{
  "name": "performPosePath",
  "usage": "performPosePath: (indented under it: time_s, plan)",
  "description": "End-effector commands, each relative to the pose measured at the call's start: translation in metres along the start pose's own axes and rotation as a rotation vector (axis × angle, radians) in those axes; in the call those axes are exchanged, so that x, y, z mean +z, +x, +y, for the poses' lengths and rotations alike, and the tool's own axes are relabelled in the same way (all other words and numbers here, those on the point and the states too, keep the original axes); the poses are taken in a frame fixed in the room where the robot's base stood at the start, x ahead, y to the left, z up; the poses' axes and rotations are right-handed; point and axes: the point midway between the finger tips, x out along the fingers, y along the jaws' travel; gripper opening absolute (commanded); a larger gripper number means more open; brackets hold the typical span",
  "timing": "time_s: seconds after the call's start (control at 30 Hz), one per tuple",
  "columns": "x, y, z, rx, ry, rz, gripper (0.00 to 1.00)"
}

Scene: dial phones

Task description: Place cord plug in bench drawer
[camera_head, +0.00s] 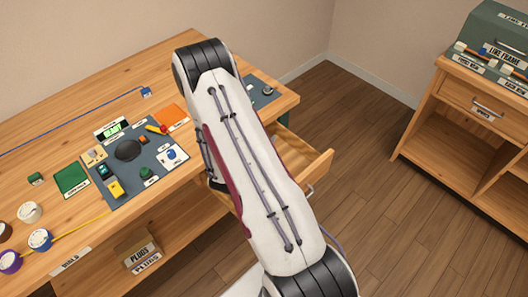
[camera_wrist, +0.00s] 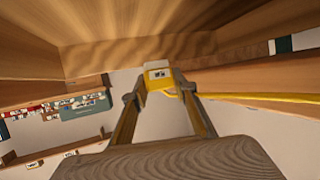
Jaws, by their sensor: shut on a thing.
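In the wrist view my gripper (camera_wrist: 159,88) is shut on a yellow cord plug (camera_wrist: 157,69) with a pale label. A yellow cord (camera_wrist: 260,97) runs from it to the right. Wooden surfaces lie around and beyond the plug; I cannot tell whether it touches them. In the head view the bench drawer (camera_head: 317,169) stands pulled out at the bench's right end. My arm covers much of it and hides my gripper and the plug there.
The bench top (camera_head: 60,120) holds a grey mat (camera_head: 125,192) with phone parts, and cord spools at the left. A box labelled PLUGS (camera_head: 141,254) sits on the lower shelf. A wooden cabinet (camera_head: 470,130) stands at the right, with open floor (camera_head: 370,150) between.

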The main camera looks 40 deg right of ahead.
Motion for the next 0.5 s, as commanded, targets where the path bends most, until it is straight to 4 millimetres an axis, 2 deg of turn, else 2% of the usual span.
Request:
performPosePath:
  time_s: [0.2, 0.5]
  plan:
    - [0.021, 0.009, 0.0, -0.001, -0.001, -0.001, 0.08]
    - [0.029, 0.012, 0.0, -0.001, 0.0, 0.0, 0.08]
